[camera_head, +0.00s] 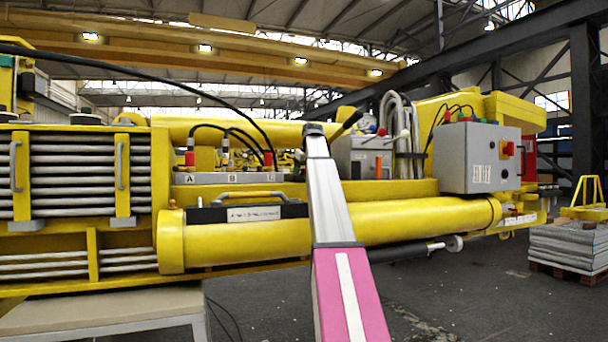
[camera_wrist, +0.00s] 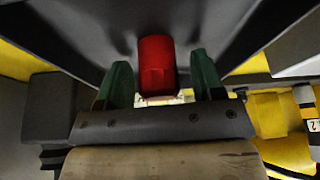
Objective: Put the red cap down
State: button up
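In the wrist view, the red cap (camera_wrist: 156,62) is between the two green fingers of my gripper (camera_wrist: 161,82). It lies in front of a dark grey surface; I cannot tell whether it touches that surface. A narrow gap shows on its left and a wider one on its right, so the fingers look open around it. In the head view my gripper cannot be made out behind my silver and pink arm.
The yellow boom (camera_head: 360,222) spans the head view. A grey box (camera_head: 362,157) and a grey control box (camera_head: 479,158) stand on the right. Open floor (camera_head: 470,295) lies at the lower right.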

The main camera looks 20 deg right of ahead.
jog(key=shift+r, duration=0.1)
jog(key=v, duration=1.2)
jog(key=shift+w+r, duration=0.1)
